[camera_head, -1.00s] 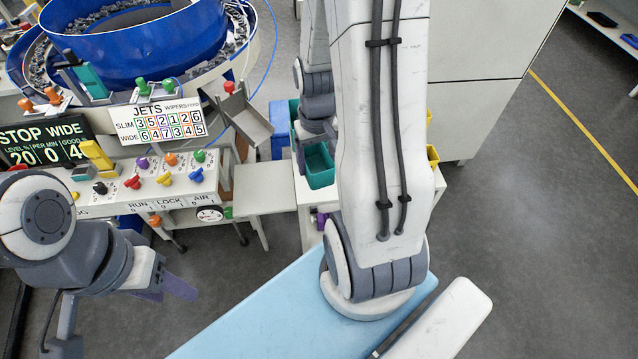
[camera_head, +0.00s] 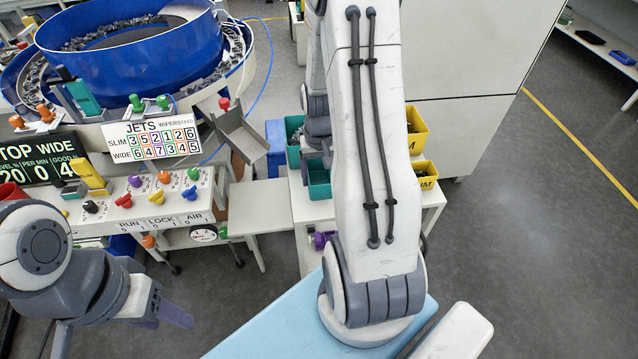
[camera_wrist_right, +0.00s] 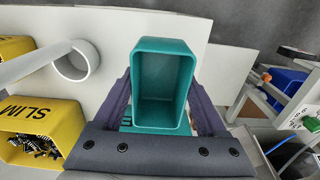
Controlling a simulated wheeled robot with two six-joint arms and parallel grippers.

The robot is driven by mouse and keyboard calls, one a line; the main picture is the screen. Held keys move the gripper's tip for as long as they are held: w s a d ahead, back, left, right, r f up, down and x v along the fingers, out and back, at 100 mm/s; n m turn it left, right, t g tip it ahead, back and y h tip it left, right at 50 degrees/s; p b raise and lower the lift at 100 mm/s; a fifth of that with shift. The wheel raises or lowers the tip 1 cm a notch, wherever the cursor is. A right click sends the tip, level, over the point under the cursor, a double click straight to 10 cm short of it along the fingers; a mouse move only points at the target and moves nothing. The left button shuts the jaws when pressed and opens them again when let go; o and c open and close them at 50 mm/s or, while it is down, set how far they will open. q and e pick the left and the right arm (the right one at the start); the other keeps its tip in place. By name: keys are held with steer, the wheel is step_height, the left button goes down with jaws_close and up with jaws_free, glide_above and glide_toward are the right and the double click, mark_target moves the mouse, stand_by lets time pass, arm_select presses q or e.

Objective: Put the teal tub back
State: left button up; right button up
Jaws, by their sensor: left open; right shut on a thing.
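The teal tub (camera_wrist_right: 165,85) is empty inside and sits between the two fingers of my right gripper (camera_wrist_right: 165,105) in the right wrist view, with the fingers against its sides. In the head view a teal tub (camera_head: 319,183) shows just left of my right arm, by the white stand, and appears to be the held one. My right fingers are mostly hidden there. Another teal tub (camera_head: 293,150) stands behind it, partly covered by my arm. Whether the held tub touches the surface, I cannot tell. My left gripper (camera_head: 172,316) is open and empty at the lower left.
Yellow bins (camera_head: 417,130) stand right of my arm; one marked SLIM (camera_wrist_right: 40,130) holds dark connectors. A white ring (camera_wrist_right: 76,62) is near the tub. The blue feeder bowl (camera_head: 130,35) and control panel (camera_head: 140,205) are at left. A blue bin (camera_head: 276,145) stands beside the tubs.

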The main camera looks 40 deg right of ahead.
mark_target(319, 178)
steer(key=shift+w+f, duration=0.15)
steer(key=shift+f, duration=1.95)
steer(key=shift+f, duration=0.2)
steer(key=o, duration=1.3)
steer(key=shift+o, duration=0.2)
steer(key=shift+r, duration=0.1)
